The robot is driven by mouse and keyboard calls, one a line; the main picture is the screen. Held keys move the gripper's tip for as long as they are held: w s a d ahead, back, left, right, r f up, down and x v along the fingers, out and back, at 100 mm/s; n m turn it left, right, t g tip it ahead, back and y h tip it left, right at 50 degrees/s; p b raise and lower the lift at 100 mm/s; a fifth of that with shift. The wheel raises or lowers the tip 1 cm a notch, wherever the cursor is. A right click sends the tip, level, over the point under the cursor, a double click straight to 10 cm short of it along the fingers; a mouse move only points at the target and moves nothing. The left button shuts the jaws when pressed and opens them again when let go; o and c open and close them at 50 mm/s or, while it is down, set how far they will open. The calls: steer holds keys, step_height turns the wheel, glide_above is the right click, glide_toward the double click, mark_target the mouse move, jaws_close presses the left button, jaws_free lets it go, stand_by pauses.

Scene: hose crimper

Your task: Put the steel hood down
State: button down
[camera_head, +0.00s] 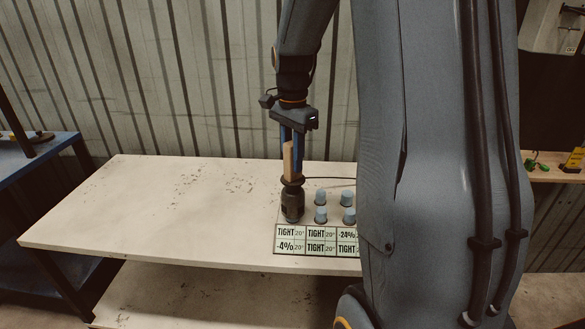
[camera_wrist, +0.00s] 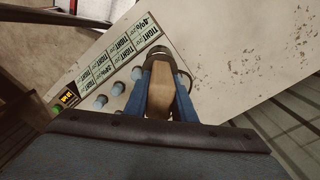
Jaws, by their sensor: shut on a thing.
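The steel hood (camera_head: 292,203) is a dark, upright cylinder with a pale wooden handle. A sliver of blue-grey shows at the hood's lower edge; I cannot tell whether the hood rests on the board.
Several blue-grey capped posts (camera_head: 320,215) stand on the board just right of the hood. The white table (camera_head: 150,210) is clear to the left. A blue bench (camera_head: 40,160) is at far left, and a corrugated wall (camera_head: 150,80) stands behind. My arm hides the board's right side.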

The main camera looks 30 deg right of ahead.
steer(key=shift+f, duration=1.55)
steer(key=c, duration=1.5)
jaws_free()
step_height(320, 180, up, 12)
steer(key=shift+r+b, duration=0.1)
steer(key=shift+b, duration=1.05)
steer(key=s+a+f+n, duration=0.5)
steer(key=f, duration=0.1)
steer(key=s+a+f+n, duration=0.5)
steer(key=f, duration=0.1)
steer(key=s+a+f+n, duration=0.5)
steer(key=f, duration=0.1)
steer(key=shift+a+f+n+t, duration=0.1)
steer(key=shift+f+n+t, duration=0.15)
steer(key=shift+n+t, duration=0.15)
